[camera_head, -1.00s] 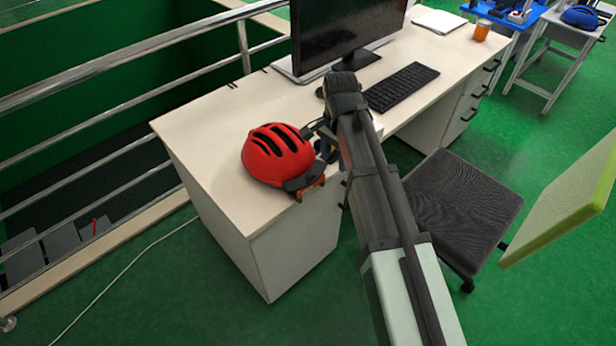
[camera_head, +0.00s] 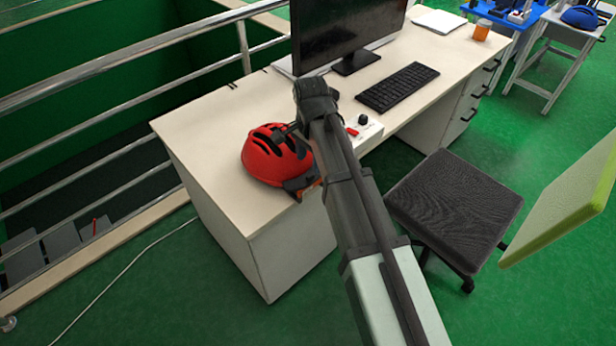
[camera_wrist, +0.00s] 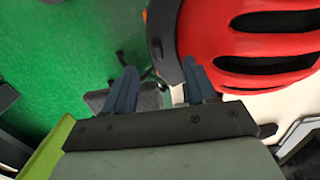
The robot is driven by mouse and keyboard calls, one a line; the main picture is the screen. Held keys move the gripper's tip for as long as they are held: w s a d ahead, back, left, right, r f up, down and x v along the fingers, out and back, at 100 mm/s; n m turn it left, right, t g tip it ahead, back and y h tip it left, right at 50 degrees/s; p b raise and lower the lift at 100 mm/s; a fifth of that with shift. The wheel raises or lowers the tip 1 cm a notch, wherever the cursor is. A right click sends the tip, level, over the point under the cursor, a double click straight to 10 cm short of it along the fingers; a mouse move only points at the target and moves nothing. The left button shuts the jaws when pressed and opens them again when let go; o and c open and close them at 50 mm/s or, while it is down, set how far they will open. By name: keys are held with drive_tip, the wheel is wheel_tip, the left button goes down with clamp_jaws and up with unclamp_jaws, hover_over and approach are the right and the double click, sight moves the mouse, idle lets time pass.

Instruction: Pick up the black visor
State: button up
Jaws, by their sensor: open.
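A red helmet (camera_head: 270,160) with dark vent slots rests on the near left part of the desk. Its black visor (camera_head: 298,183) points toward the desk's front edge, with an orange bit beside it. In the wrist view the visor (camera_wrist: 163,38) is a dark curved band along the left edge of the red shell (camera_wrist: 240,45). My gripper (camera_wrist: 160,85) is open, with its two blue-grey fingers apart and the lower end of the visor near the right finger. I cannot tell whether they touch.
The pale desk (camera_head: 205,125) also holds a monitor (camera_head: 345,35), a keyboard (camera_head: 397,88) and a white box with a red switch (camera_head: 362,132). A dark chair (camera_head: 455,205) stands at right. Metal railings (camera_head: 110,75) run along the left.

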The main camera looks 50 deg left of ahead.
sight(309, 174)
drive_tip(key=shift+a+f, duration=0.15)
drive_tip(key=shift+f, duration=2.9)
drive_tip(key=c, duration=1)
